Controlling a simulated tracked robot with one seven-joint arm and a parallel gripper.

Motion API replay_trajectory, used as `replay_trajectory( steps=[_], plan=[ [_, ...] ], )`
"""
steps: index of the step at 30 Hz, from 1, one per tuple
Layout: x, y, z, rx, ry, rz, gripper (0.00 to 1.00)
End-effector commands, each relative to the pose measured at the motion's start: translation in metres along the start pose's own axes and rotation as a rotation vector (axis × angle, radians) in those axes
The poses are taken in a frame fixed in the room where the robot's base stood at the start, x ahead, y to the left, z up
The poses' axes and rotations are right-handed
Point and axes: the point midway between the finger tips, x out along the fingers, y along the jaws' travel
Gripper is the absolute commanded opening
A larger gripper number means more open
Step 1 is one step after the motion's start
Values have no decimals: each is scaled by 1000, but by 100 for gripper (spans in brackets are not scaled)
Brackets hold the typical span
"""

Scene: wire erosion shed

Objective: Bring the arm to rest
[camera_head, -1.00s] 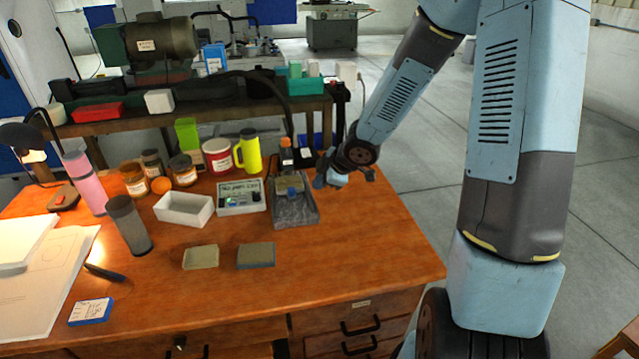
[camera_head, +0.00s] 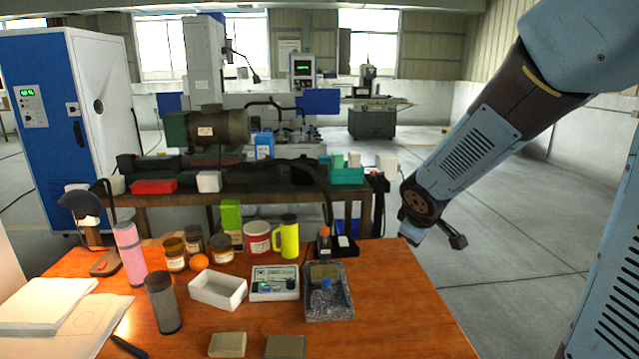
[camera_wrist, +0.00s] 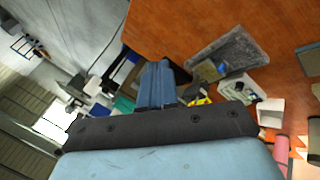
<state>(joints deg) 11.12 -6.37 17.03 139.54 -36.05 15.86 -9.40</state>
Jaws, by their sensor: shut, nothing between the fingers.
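My gripper shows in the wrist view (camera_wrist: 157,72) as two blue fingers closed together, with nothing between them. In the head view, my arm comes down from the upper right. Its light blue end (camera_head: 411,236) is beyond the right side of the wooden desk (camera_head: 400,310), and the fingers are hard to make out there. The dark granite plate (camera_head: 331,308) on the desk lies to the lower left of my arm's end, apart from it.
The desk holds a white tray (camera_head: 217,290), a grey control box (camera_head: 275,284), a yellow flask (camera_head: 289,238), a pink bottle (camera_head: 131,252) and several jars. A workbench (camera_head: 160,200) stands behind. Open floor (camera_head: 510,270) lies to the right.

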Motion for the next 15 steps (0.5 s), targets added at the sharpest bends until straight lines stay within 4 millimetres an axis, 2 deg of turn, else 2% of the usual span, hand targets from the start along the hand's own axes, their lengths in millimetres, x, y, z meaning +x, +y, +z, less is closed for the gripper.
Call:
replay_trajectory(
  steps=[1, 7, 15],
  plan=[
    [-16, 4, 6, 48, -14, 19, 0],
    [-71, 7, 33, 254, -63, 47, 0],
    [-140, -11, 69, 535, -84, 14, 0]
  ],
)
